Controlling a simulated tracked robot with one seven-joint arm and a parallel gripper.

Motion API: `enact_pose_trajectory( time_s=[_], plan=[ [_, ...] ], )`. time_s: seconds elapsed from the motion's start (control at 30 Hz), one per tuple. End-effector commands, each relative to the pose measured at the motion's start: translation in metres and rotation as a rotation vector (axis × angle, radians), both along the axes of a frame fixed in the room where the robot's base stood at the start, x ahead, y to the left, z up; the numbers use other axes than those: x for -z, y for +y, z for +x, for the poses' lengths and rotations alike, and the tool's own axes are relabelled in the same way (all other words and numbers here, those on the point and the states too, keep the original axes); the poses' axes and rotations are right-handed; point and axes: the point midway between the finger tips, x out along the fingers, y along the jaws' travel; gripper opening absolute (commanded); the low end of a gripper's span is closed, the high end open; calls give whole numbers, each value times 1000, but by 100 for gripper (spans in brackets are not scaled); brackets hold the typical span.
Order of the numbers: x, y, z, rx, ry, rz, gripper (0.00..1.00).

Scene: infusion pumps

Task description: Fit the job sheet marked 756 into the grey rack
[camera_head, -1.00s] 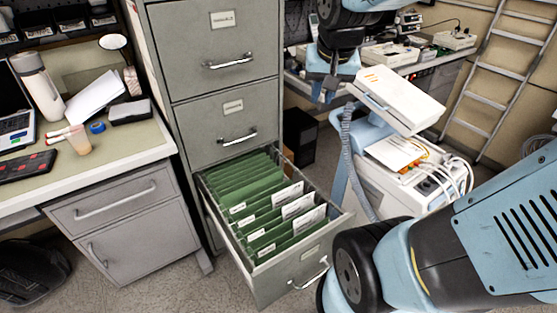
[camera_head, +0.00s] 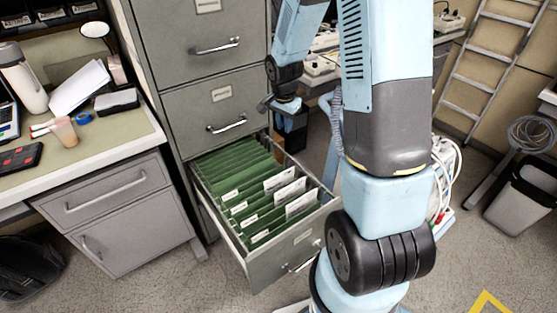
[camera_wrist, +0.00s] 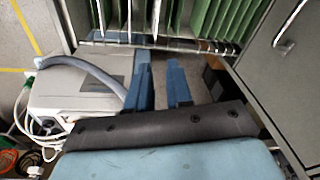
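Several white sheets stand upright among green folders in an open grey drawer (camera_head: 272,262); one white sheet (camera_head: 290,191) is near its right side. The markings are too small to read, so I cannot tell which sheet is 756. I cannot make out a separate grey rack. My gripper (camera_head: 284,112) is just behind and right of the drawer, partly hidden by its own arm links. In the wrist view my gripper (camera_wrist: 161,84) shows two blue fingers apart with nothing between them, pointing toward the drawer's folders (camera_wrist: 215,18).
The cabinet (camera_head: 208,45) rises behind the drawer. A desk (camera_head: 110,150) with a cup, papers and a laptop is at left. A pale equipment unit (camera_wrist: 75,95) with hoses and cables is beside my gripper. A bin (camera_head: 520,205) and ladder (camera_head: 480,80) are at right.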

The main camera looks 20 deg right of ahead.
Motion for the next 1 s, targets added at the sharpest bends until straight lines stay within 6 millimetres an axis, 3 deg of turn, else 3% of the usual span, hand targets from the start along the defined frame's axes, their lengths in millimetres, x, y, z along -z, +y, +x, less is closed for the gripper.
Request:
enact_pose_trajectory(
  time_s=[0.03,0.2,0.4,0.53,1.0],
  plan=[
    [20,1,3,28,19,8,20],
    [79,3,12,141,58,36,20],
    [137,7,15,252,95,63,20],
    [159,9,14,295,108,73,20],
    [198,10,13,317,117,76,20]
  ],
)
